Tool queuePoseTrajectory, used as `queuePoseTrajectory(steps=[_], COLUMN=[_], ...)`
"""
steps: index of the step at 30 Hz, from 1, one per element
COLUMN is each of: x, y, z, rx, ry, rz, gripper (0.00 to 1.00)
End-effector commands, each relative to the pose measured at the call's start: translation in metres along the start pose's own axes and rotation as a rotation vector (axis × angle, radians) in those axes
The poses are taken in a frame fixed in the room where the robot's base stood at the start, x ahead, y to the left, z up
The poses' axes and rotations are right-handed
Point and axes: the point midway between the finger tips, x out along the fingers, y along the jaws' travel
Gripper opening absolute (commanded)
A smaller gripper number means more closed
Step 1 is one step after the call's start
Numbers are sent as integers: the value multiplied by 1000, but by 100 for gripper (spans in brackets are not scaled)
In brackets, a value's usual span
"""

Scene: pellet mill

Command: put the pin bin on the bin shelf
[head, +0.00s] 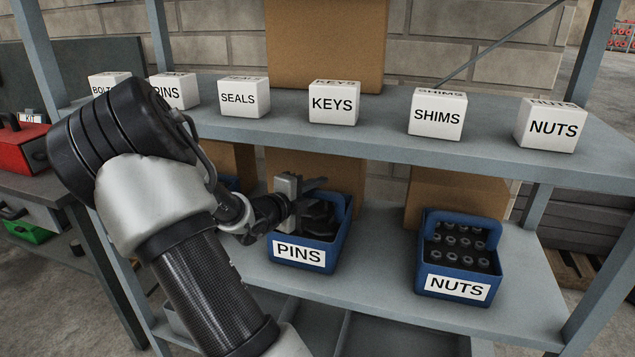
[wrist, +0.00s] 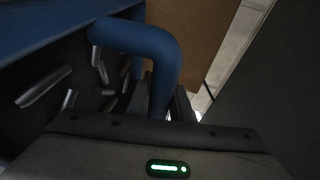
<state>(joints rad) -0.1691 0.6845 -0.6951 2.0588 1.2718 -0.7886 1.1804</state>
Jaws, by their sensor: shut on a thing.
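The pin bin (head: 299,256) is a blue open box with a white PINS label. It is at the lower shelf (head: 375,285) in the head view, upright, with dark parts inside. I cannot tell for certain whether its base touches the shelf. My gripper (head: 306,190) reaches over the bin from the left. In the wrist view my gripper (wrist: 160,103) is shut on the bin's blue tubular handle (wrist: 150,42). Metal pins (wrist: 45,88) lie in the bin. My arm hides part of the shelf to the left.
A blue NUTS bin (head: 459,260) stands to the right, with a gap between the bins. Above, the upper shelf (head: 390,133) carries several white labelled boxes, including a PINS box (head: 176,92). Cardboard boxes (head: 455,197) stand behind. Blue-grey posts (head: 590,60) frame the shelving.

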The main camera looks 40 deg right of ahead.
Motion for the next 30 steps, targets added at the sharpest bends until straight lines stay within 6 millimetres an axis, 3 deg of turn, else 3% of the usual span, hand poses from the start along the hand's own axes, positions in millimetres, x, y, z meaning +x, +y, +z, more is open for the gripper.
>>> queuePoseTrajectory(steps=[11, 12, 15, 24, 30], x=[4, 4, 4, 3, -23], y=[0, 3, 3, 0, 0], z=[1, 1, 1, 1, 2], rx=[5, 2, 2, 2, 3], ry=[1, 0, 0, 0, -3], rz=[-10, -3, -3, -3, -2], gripper=[0, 27, 39, 39, 39])
